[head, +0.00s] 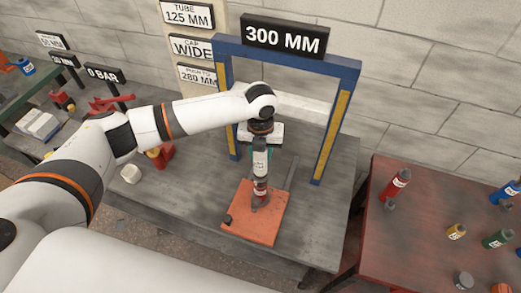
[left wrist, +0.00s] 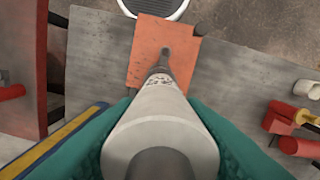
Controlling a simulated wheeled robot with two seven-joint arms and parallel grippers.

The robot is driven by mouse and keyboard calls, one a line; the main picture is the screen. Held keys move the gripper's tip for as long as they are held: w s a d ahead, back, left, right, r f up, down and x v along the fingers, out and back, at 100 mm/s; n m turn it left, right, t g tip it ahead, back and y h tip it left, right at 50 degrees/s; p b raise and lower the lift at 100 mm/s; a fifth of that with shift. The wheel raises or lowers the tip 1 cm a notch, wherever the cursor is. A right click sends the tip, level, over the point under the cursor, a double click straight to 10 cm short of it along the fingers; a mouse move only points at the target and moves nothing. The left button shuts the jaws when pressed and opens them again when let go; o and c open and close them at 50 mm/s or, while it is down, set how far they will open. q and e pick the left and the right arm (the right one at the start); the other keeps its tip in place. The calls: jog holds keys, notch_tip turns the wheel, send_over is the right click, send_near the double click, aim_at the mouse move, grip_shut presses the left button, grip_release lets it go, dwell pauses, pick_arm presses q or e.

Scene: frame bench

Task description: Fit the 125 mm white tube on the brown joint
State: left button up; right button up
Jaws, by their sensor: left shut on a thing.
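A white tube (head: 260,163) is held upright in my left gripper (head: 259,153), whose teal fingers close around it. In the left wrist view the tube (left wrist: 160,125) runs from between the teal fingers (left wrist: 160,140) down toward the orange base plate (left wrist: 148,48). Below the tube in the head view a short dark, red-banded post (head: 260,188) stands on the orange plate (head: 240,225). The tube's lower end lines up with this post; I cannot tell whether they touch. No clearly brown part can be made out. My right gripper is not in view.
A blue gate (head: 348,100) with yellow strips and a "300 MM" sign (head: 285,37) stands over the grey bench behind the plate. Signs (head: 187,14) hang behind my arm. A red table (head: 400,245) with bottles stands at right. Red items (left wrist: 285,120) show in the wrist view.

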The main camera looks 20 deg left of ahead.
pick_arm(q)
jog(key=shift+f, duration=0.55)
jog(key=o, duration=1.3)
jog(key=shift+o, duration=0.2)
jog(key=shift+r+b, duration=0.1)
jog(key=shift+b, duration=0.2)
jog(key=shift+r, duration=0.35)
notch_tip(320, 180, up, 10)
jog(key=b, duration=0.4)
jog(key=shift+r, duration=0.6)
